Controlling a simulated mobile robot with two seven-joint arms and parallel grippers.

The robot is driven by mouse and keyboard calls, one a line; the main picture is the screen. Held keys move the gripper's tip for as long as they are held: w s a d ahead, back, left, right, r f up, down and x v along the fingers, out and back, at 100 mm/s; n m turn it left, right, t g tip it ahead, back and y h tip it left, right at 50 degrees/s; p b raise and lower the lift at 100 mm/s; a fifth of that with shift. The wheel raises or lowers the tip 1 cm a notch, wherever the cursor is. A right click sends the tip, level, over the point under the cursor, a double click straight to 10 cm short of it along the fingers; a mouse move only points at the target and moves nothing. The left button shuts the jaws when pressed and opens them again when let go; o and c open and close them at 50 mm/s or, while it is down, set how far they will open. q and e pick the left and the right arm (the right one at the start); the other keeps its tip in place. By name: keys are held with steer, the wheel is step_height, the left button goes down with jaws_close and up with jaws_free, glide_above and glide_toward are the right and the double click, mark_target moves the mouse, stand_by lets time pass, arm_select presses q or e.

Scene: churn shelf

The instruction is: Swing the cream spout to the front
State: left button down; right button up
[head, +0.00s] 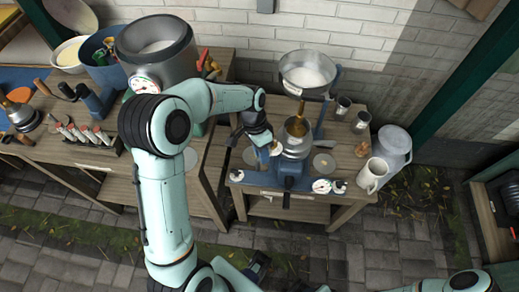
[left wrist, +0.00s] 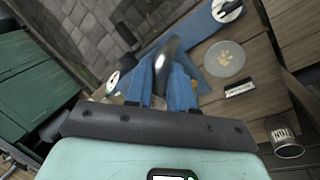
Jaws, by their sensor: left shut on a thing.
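The cream separator (head: 293,148) stands on the low wooden table, with a metal bowl and a copper-coloured piece on top. My left gripper (head: 268,147) reaches it from the left side at bowl height. In the left wrist view its two blue fingers (left wrist: 167,88) are closed around a curved, dark metal spout (left wrist: 172,56). The spout's tip points up and away between the fingers. Its root is hidden behind the fingers and palm. Part of my right arm (head: 468,282) shows at the bottom right of the head view; I cannot make out its fingers for certain.
A round disc (head: 324,164) lies on the table. The left bench holds a big churn (head: 160,52) and tools.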

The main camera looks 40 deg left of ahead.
arm_select(q)
steer(key=shift+d, duration=0.15)
stand_by(0.3)
steer(key=c, duration=1)
jaws_free()
steer(key=p+v, duration=0.1)
steer(key=v, duration=1.2)
steer(key=shift+r+p, duration=0.15)
steer(key=shift+p, duration=0.15)
